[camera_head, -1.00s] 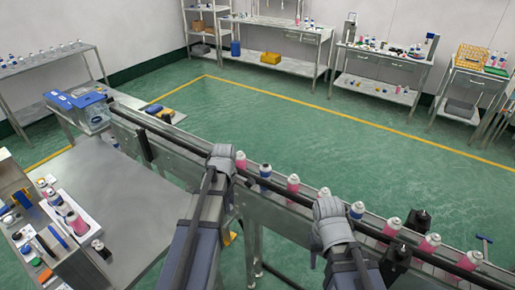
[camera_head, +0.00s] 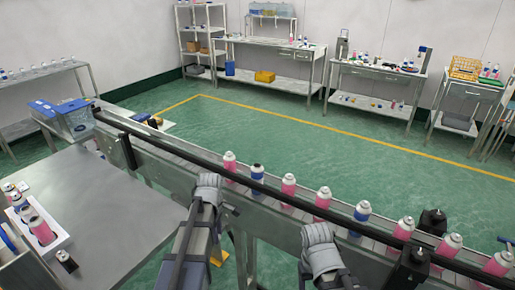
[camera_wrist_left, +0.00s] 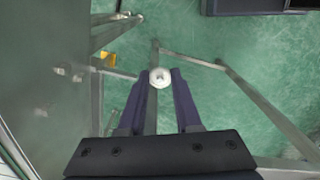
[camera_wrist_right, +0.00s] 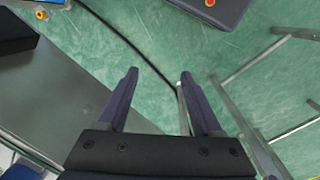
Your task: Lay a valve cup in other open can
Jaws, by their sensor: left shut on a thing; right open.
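My left gripper (camera_wrist_left: 160,82) is shut on a small round white valve cup (camera_wrist_left: 159,77), held at its fingertips above the green floor in the left wrist view. In the head view the left gripper (camera_head: 209,190) is at the near side of the conveyor, with its fingertips and the cup not clear. A blue can (camera_head: 258,180) on the conveyor has a dark top that looks open. A pink can (camera_head: 229,165) and several white-topped cans stand in the same row. My right gripper (camera_wrist_right: 158,82) is open and empty.
The conveyor (camera_head: 180,158) runs diagonally with a black rail along it. A steel table (camera_head: 105,215) at left is mostly bare; a white tray (camera_head: 60,243) with cans stands on its near left corner. Black fixtures (camera_head: 433,222) stand by the conveyor at right.

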